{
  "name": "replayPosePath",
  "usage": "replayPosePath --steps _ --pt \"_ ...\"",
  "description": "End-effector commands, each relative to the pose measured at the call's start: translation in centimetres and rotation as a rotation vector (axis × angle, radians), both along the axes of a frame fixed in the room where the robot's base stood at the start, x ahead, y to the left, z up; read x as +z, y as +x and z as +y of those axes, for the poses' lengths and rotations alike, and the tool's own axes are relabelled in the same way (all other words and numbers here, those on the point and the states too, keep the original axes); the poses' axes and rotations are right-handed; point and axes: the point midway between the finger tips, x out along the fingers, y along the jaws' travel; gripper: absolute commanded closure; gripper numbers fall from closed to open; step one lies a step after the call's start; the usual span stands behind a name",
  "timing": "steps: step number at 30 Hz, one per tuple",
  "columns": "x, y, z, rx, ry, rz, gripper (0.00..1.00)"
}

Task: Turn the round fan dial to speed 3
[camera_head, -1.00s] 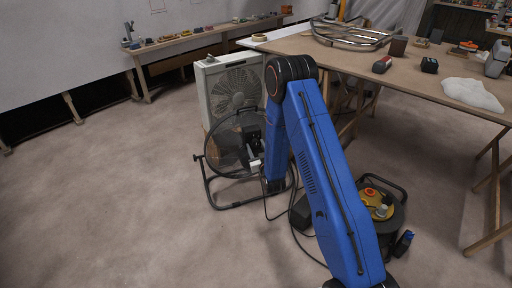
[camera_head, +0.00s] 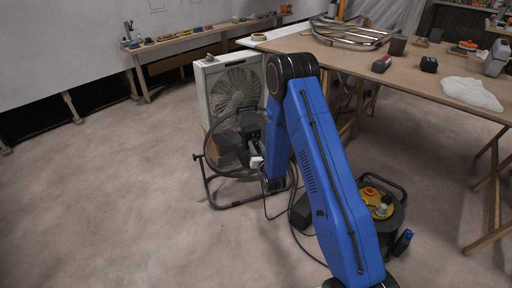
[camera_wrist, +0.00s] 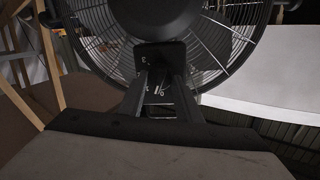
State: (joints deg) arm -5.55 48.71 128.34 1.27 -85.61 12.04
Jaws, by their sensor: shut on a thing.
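The round black floor fan (camera_head: 228,142) stands on a tubular frame on the floor, its rear towards my arm. In the wrist view its motor housing (camera_wrist: 155,18) and wire cage fill the top. Below the housing is a dark control box (camera_wrist: 160,54) with small pale marks, partly seen between my fingers. My gripper (camera_wrist: 160,75) reaches up to this box with its fingers close together, shut on the fan dial. The dial itself is mostly hidden by the fingers, so I cannot read its setting. In the head view my arm hides part of the fan.
A pale box fan (camera_head: 232,88) stands behind the round fan. A workbench (camera_head: 440,88) with tools is at right. A cable reel (camera_head: 378,205) sits on the floor right of my arm. The floor at left is clear.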

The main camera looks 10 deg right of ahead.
Motion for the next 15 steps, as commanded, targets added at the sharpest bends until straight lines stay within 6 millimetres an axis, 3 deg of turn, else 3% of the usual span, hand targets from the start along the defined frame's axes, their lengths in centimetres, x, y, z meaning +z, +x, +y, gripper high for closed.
replayPosePath --steps 15 --pt "0.06 -0.01 -0.25 -0.001 0.484 0.068 0.91"
